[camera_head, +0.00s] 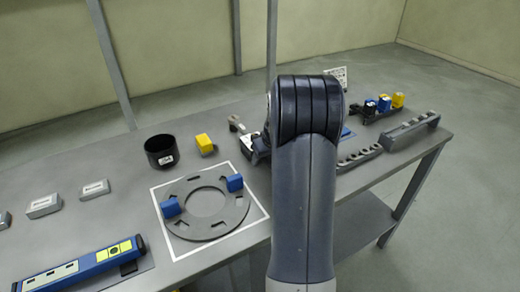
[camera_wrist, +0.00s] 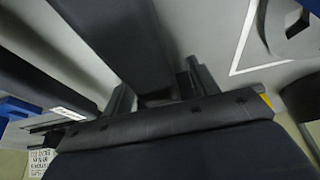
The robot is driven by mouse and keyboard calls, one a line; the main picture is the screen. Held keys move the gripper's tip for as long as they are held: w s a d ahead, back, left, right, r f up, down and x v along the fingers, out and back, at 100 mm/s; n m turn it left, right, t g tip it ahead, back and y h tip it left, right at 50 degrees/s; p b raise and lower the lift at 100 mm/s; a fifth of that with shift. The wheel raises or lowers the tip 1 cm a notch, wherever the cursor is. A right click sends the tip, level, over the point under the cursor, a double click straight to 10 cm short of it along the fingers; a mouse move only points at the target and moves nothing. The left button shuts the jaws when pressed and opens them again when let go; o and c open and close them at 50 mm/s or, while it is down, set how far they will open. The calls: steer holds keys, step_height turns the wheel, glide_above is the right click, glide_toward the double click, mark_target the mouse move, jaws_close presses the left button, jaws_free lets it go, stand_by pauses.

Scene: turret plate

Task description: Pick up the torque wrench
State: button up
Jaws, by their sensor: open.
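I cannot pick out the torque wrench for certain. In the head view, a small tool end with a light metal tip (camera_head: 236,124) shows just left of my arm, and the rest of it is hidden behind the arm. My gripper (camera_wrist: 158,82) shows in the wrist view with its two dark fingers apart. A broad dark bar (camera_wrist: 112,35) runs from the top of that view down between the fingers; I cannot tell what it is or whether it touches them. In the head view my arm covers most of the gripper.
A slotted grey ring plate (camera_head: 180,234) with two blue blocks lies inside a white outline. A black cup (camera_head: 161,151) and yellow block (camera_head: 205,144) stand behind it. A blue bar (camera_head: 85,265) lies front left. A grey rack (camera_head: 410,131) stands right.

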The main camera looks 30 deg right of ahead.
steer(key=shift+c, duration=0.3)
jaws_close()
stand_by(0.5)
steer(key=shift+r, duration=0.2)
